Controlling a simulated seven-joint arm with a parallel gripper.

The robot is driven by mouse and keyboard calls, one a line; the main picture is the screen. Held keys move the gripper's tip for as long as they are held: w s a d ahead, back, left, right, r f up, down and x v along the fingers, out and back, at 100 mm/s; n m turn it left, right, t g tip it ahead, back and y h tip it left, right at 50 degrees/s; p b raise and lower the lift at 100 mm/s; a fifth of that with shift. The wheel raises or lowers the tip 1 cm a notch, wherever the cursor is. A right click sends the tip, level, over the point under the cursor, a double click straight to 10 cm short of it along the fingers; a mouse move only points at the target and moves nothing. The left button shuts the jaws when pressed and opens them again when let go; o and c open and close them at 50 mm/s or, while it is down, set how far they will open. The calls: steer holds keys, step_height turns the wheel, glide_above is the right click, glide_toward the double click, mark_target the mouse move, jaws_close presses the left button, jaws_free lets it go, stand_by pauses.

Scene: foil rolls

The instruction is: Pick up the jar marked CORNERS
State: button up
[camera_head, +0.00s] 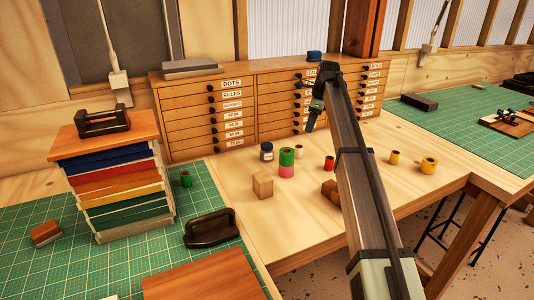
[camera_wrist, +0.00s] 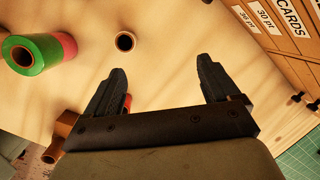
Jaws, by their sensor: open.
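A small dark jar (camera_head: 267,151) with a pale label stands on the wooden table in front of the drawer cabinet in the head view. Its lettering is too small to read, so I cannot confirm CORNERS. I do not make out the jar in the wrist view. My gripper (camera_head: 313,118) is above the table, to the right of and higher than the jar, in front of the cabinet. In the wrist view my gripper (camera_wrist: 160,75) has its two fingers wide apart with nothing between them.
A green and pink roll stack (camera_head: 287,163) stands beside the jar, with a small brown roll (camera_wrist: 125,41) near it. A red roll (camera_head: 329,163), wooden blocks (camera_head: 263,185) and yellow rolls (camera_head: 429,165) stand nearby. The drawer cabinet (camera_head: 240,108) borders the back.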

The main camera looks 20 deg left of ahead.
mark_target(267, 145)
steer(key=s+a+r+m+g+h, duration=0.1)
steer(key=s+a, duration=0.4)
steer(key=a, duration=0.2)
steer(key=s+a+r+m+g+h, duration=0.1)
steer(key=s+a+h, duration=0.1)
steer(key=s+a, duration=0.45)
steer(key=f, duration=0.4)
steer(key=w+a+f, duration=0.1)
steer(key=f, duration=0.8)
steer(key=shift+w+a+f, duration=0.2)
steer(key=shift+w+f, duration=0.15)
steer(key=shift+c, duration=0.3)
steer(key=c, duration=1.2)
